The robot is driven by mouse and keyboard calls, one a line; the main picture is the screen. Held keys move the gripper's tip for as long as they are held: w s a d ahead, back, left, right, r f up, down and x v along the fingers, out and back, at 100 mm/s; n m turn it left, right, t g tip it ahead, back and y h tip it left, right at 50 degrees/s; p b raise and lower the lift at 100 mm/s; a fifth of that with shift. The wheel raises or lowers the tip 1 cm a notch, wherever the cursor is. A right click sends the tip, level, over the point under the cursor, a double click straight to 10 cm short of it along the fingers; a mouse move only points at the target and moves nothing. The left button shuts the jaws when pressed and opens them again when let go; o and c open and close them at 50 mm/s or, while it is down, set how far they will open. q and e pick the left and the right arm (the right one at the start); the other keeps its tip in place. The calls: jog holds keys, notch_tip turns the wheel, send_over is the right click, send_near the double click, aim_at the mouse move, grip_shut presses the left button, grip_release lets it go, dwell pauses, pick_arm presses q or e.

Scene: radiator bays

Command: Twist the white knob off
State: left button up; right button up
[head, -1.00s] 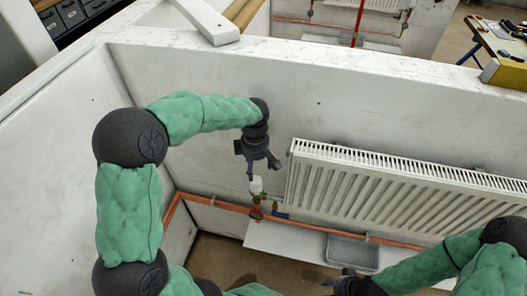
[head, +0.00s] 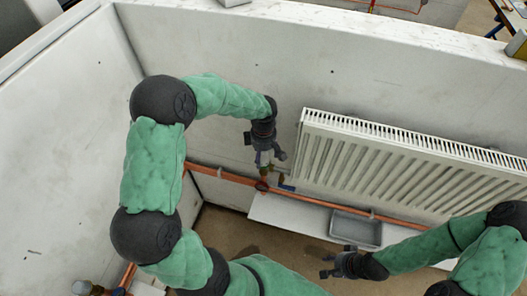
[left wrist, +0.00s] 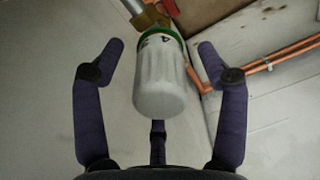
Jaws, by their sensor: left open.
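The white knob (left wrist: 158,82) hangs between the spread fingers of my left gripper (left wrist: 160,62) in the left wrist view. It has a green band with dark marks and sits on a brass valve (left wrist: 150,16). The fingers are apart from its sides. In the head view the knob (head: 263,158) is partly hidden by my left gripper (head: 264,157), which is above it at the radiator's left end. My right gripper (head: 328,264) is low at the right of centre, away from the knob; I cannot make out its jaw opening.
The white radiator (head: 410,165) hangs on the wall to the right of the knob. Copper pipe (head: 228,176) runs along the wall below. A grey tray (head: 356,229) lies under the radiator. Another valve with a pale knob (head: 82,287) is at the lower left.

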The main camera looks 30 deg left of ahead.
pick_arm(q)
jog(key=c, duration=1.3)
jog(key=shift+f+b, duration=0.15)
jog(key=shift+b, duration=0.15)
